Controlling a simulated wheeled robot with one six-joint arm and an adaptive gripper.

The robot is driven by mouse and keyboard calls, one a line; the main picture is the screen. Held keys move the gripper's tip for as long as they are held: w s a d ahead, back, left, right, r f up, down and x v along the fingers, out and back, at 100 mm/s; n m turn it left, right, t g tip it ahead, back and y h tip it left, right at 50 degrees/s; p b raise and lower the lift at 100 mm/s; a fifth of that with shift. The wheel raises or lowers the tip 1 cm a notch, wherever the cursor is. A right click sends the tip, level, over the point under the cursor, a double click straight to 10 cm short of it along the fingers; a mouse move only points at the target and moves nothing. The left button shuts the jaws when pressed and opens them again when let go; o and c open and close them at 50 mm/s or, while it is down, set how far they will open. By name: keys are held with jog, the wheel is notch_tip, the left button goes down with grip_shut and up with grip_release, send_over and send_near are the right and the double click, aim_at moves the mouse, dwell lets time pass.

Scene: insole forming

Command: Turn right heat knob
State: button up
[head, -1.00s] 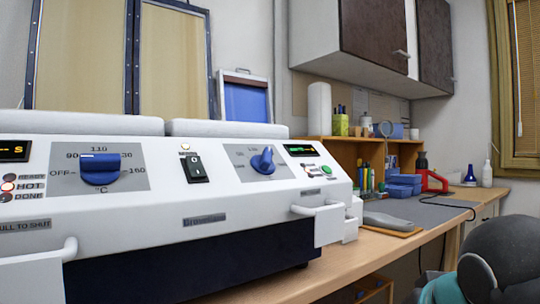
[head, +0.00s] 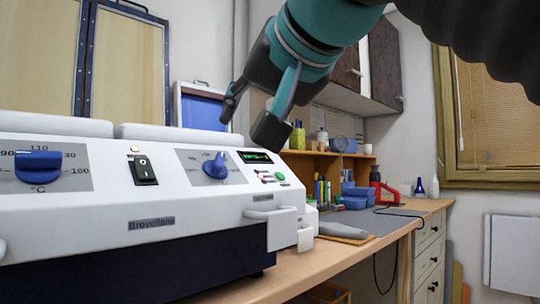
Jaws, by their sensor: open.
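The white forming machine (head: 120,200) stands on the wooden bench at the left. Its right blue knob (head: 216,166) sits on a grey dial plate, its pointer ridge tilted toward the upper right. The left blue knob (head: 38,166) has a temperature scale around it, and its ridge lies roughly level. My gripper (head: 248,122) is open and empty, reaching down from the top right. Its fingers hang above and to the right of the right knob, apart from it in the picture. The gap in depth is hard to judge.
A rocker switch (head: 144,170) sits between the knobs. A green button (head: 280,177) and a lit display (head: 255,157) lie right of the right knob. A white handle (head: 270,213) juts from the machine's front. Blue boxes (head: 356,197) stand farther back on the bench.

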aim_at(221, 157)
jog(key=x, duration=1.1)
jog(key=shift+w+a+f, duration=0.1)
jog(key=shift+w+f, duration=0.1)
jog(key=shift+w, duration=0.1)
grip_shut()
